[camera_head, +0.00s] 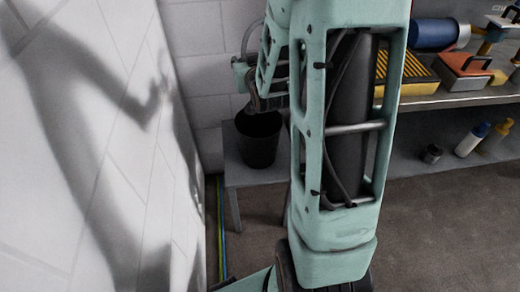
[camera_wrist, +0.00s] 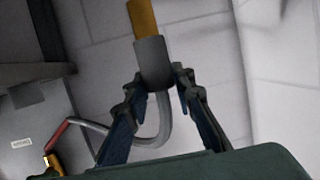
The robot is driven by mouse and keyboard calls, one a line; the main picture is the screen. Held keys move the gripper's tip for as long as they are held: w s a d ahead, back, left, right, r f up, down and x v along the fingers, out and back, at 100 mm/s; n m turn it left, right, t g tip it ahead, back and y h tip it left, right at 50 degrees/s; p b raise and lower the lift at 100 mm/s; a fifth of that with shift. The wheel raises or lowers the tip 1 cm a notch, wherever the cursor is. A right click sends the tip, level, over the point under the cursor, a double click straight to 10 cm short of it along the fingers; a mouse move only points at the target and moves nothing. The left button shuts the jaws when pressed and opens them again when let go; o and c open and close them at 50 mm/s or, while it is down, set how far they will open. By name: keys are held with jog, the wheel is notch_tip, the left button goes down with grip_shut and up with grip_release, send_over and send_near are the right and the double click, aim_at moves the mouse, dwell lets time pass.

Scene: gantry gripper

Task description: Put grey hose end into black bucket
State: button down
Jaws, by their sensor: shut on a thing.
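The black bucket (camera_head: 258,148) stands upright on a low grey bench beside the white wall, left of my arm in the head view. My gripper (camera_head: 257,103) is small and partly hidden there, and appears just over or at the bucket's rim. In the wrist view my gripper (camera_wrist: 160,80) has its two fingers on either side of a grey cylindrical hose end (camera_wrist: 154,62) with a brass-coloured tip (camera_wrist: 142,18). The grey hose (camera_wrist: 161,128) loops down behind the fingers. I cannot tell whether the hose end is above or inside the bucket.
The bench (camera_head: 228,170) is close to the left wall. On the right, a shelf unit (camera_head: 440,100) carries a blue cylinder (camera_head: 432,34) and several boxes, with bottles (camera_head: 472,139) on its lower level. A red and yellow piece (camera_wrist: 57,133) shows at lower left in the wrist view.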

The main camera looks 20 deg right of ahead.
jog(key=d+f+b, duration=0.2)
jog(key=f+b, duration=0.2)
jog(key=f, duration=0.2)
jog(key=s+d+f+h+b, duration=0.1)
jog(key=d+f+b, duration=0.2)
jog(key=f, duration=0.4)
jog(key=shift+f+m+b, duration=0.25)
jog(key=shift+m+b, duration=0.15)
jog(key=shift+b, duration=0.3)
jog(key=shift+d, duration=0.1)
jog(key=c, duration=1.6)
grip_release()
notch_tip(320, 180, up, 10)
